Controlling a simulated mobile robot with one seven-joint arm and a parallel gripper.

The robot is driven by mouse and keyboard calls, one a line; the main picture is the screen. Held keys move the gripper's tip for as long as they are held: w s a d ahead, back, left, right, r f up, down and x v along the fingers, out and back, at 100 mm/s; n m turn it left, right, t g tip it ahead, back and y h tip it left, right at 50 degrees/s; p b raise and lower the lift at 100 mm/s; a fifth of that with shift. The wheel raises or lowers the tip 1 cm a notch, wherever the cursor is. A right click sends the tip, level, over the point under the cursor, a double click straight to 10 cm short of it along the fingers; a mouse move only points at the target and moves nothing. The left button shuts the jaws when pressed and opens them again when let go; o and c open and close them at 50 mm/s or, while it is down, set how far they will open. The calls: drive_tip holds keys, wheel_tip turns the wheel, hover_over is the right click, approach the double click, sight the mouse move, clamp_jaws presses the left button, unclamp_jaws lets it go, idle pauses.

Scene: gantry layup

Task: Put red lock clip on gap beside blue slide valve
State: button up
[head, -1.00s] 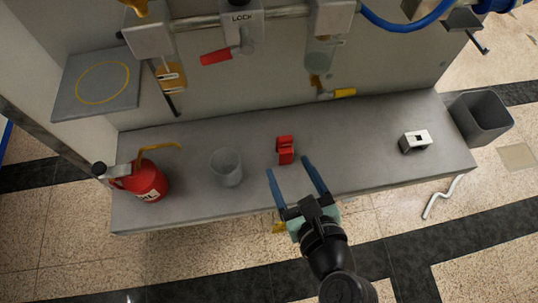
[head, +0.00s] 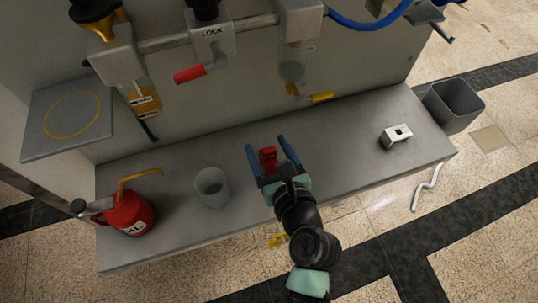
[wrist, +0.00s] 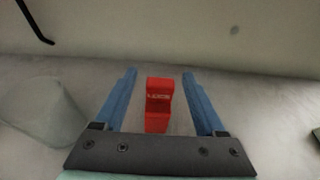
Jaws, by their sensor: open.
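The red lock clip (head: 268,158) stands on the grey bench (head: 340,145), right of the grey cup. My gripper (head: 266,144) is open, with one blue finger on each side of the clip. In the wrist view the clip (wrist: 158,105) sits between the open fingers (wrist: 160,73), with space on both sides. It is not gripped. I cannot make out a blue slide valve or the gap beside it. A blue hose (head: 368,24) curves at the top of the head view.
A grey cup (head: 213,188) and a red oil can (head: 130,213) stand left of the clip. A white-and-black block (head: 396,134) sits at the bench's right, near a dark bin (head: 453,103). A pipe with a red-handled lock valve (head: 205,66) runs above the bench.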

drive_tip(key=x, duration=0.2)
drive_tip(key=shift+w+a+f, duration=0.1)
drive_tip(key=shift+w, duration=0.15)
clamp_jaws()
